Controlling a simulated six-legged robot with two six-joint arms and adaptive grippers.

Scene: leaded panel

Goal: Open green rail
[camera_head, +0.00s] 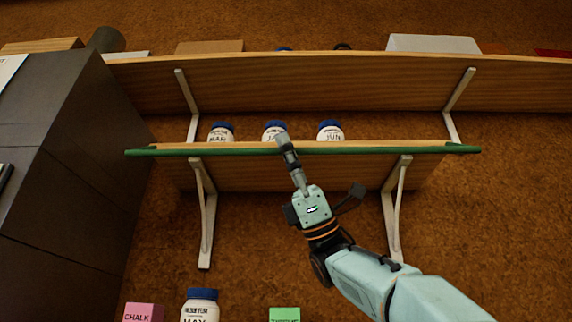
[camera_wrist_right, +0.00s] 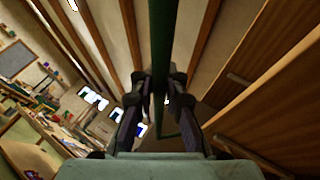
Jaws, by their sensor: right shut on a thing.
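The green rail (camera_head: 400,150) runs along the front edge of the lower wooden shelf, in front of three white jars with blue lids. In the head view it lies level, across the whole shelf width. My right gripper (camera_head: 283,143) reaches up from below and is shut on the rail a little left of its middle. In the right wrist view the green rail (camera_wrist_right: 163,40) passes between the two dark fingers of my right gripper (camera_wrist_right: 158,85). The fingers hide part of the rail. My left gripper is not in view.
The jars (camera_head: 330,131) stand close behind the rail. An upper shelf (camera_head: 320,82) is above, on pale brackets (camera_head: 393,205). A dark cabinet (camera_head: 70,150) stands at left. A pink chalk box (camera_head: 143,312), another jar (camera_head: 201,305) and a green box (camera_head: 284,314) are below.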

